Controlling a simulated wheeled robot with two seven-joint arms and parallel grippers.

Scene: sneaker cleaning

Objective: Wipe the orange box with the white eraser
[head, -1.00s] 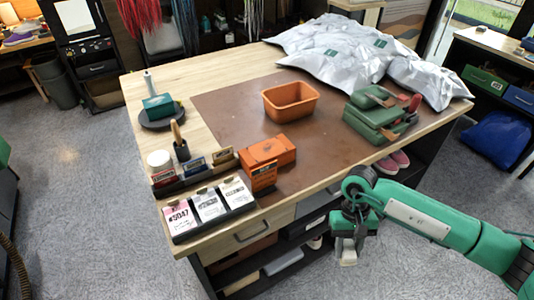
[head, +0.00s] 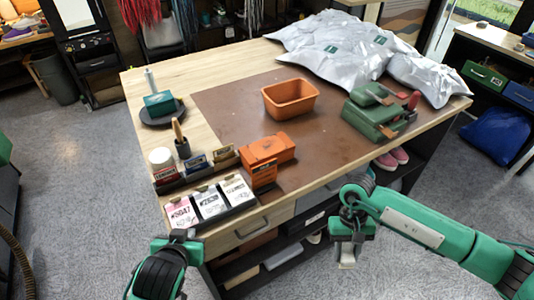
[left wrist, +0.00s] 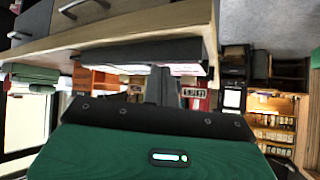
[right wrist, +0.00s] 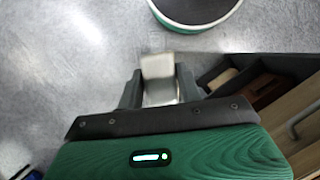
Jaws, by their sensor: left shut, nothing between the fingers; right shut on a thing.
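My right gripper (right wrist: 158,92) is shut on the white eraser (right wrist: 157,66). In the head view the eraser (head: 347,260) hangs below the gripper, in front of the bench and below its top, apart from the box. My left gripper (head: 180,236) is shut and empty at the bench's front left corner, close to the card tray. The left wrist view shows its fingers (left wrist: 162,86) near the bench edge.
An orange open bin (head: 289,98) stands behind the box. The card tray (head: 209,206), small tins (head: 195,164) and a white jar (head: 160,160) are left of the box. A green case (head: 376,112) and silver bags (head: 345,50) are to the right. The mat's middle is clear.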

